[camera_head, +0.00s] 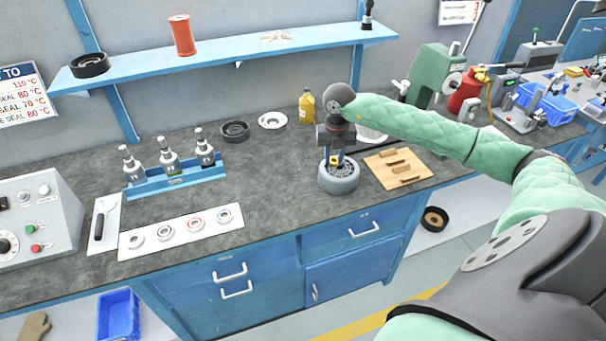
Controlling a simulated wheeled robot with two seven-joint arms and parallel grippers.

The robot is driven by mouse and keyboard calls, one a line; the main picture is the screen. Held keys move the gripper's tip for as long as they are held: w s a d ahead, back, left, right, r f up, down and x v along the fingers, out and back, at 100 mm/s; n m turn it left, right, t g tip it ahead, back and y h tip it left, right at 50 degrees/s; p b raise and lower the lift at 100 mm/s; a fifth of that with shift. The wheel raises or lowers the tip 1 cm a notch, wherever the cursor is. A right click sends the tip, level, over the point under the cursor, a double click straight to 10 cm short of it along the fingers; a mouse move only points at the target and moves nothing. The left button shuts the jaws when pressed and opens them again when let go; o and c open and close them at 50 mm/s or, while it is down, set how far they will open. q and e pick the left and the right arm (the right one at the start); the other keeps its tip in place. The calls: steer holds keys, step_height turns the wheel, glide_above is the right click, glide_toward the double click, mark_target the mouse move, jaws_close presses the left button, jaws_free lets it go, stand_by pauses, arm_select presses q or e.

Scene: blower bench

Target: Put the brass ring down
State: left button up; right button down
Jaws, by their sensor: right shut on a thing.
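My right gripper (336,161) points down over a round grey housing (340,182) on the bench, left of the wooden board. It is shut, with a small yellow-gold piece, the brass ring (334,160), between its fingers. Little of the ring shows, as the fingers cover most of it. The ring appears just above or at the housing's open top; I cannot tell whether it touches. My left gripper is not in view.
A wooden board (391,160) with slots lies right of the housing. A white mat (180,243) with several rings and a blue rack (176,183) with several tools stand left. A black ring (235,130) and a white ring (272,121) lie behind. The bench middle is clear.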

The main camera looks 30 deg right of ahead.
steer(key=shift+s+d+r+m, duration=0.1)
steer(key=shift+d+r+m, duration=0.05)
steer(key=shift+d+m, duration=0.7)
steer(key=shift+m, duration=0.35)
steer(key=shift+w+a, duration=0.2)
steer(key=shift+w+a+f+p, duration=0.3)
steer(key=shift+a+p, duration=0.05)
steer(key=shift+a, duration=0.1)
steer(key=shift+w+a+f+p, duration=0.25)
steer(key=shift+w+a+p, duration=0.1)
steer(key=shift+a, duration=0.1)
steer(key=p, duration=0.4)
glide_above(301, 186)
step_height(301, 186, down, 6)
steer(key=shift+a+r, duration=0.1)
steer(key=shift+r, duration=0.1)
steer(key=shift+f+p, duration=0.45)
steer(key=shift+f, duration=0.1)
steer(key=shift+f+p, duration=0.75)
steer(key=shift+f, duration=0.8)
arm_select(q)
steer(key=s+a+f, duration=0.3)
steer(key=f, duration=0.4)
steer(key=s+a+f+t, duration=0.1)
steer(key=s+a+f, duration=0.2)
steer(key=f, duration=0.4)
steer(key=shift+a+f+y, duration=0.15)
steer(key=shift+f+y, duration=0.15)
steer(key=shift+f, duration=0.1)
